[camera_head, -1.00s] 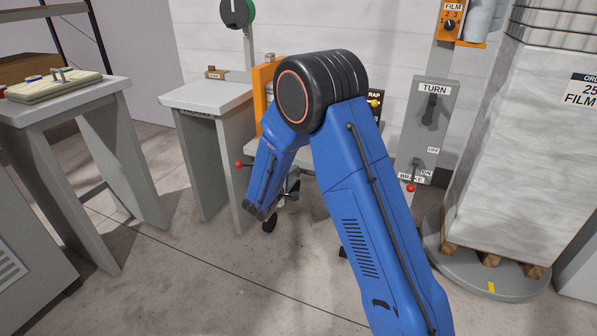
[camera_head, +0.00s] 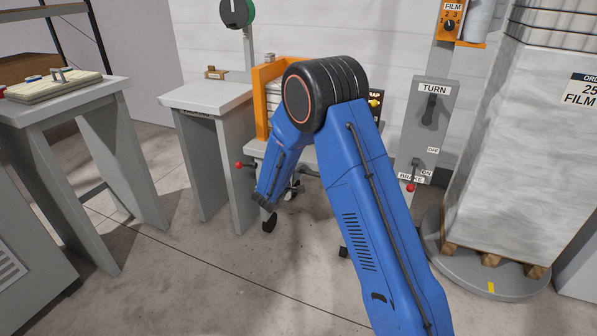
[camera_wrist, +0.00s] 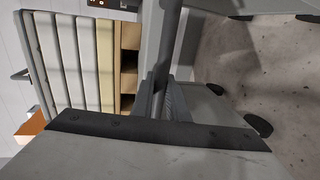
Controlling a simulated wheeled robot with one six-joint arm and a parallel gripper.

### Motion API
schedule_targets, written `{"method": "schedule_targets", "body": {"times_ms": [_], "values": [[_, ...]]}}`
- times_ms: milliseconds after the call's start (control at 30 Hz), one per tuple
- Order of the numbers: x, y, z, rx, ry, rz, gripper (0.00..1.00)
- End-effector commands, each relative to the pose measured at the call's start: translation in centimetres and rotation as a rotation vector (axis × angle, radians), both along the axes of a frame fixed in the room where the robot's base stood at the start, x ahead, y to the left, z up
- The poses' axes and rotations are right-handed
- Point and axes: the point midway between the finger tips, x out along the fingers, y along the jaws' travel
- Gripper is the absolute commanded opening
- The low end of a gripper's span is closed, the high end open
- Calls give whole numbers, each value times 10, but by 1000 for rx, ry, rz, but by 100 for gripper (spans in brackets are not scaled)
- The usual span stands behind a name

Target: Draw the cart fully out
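The cart is partly hidden behind my blue arm in the head view. Its orange end frame (camera_head: 262,98), pale deck edge (camera_head: 256,149) and dark casters (camera_head: 270,223) show. In the wrist view its stacked pale load (camera_wrist: 75,55) stands at left, with an orange corner (camera_wrist: 30,128) below. My gripper (camera_wrist: 166,103) is in the middle of the wrist view, with a dark grey bar (camera_wrist: 168,40) running down to the narrow space between its fingers. Whether the fingers press on the bar is not clear.
A grey table (camera_head: 207,97) stands close left of the cart. A control post (camera_head: 427,135) with TURN and BRAKE levers is at right, near a round turntable (camera_head: 520,284) bearing a wrapped stack. A bench (camera_head: 65,102) is at far left. The floor in front is clear.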

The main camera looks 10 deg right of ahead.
Motion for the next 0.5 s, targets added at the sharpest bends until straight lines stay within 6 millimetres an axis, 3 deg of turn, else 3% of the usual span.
{"method": "schedule_targets", "body": {"times_ms": [267,500], "values": [[-6,5,-1,0,1,2,0],[-37,29,-1,-1,3,5,0]]}}
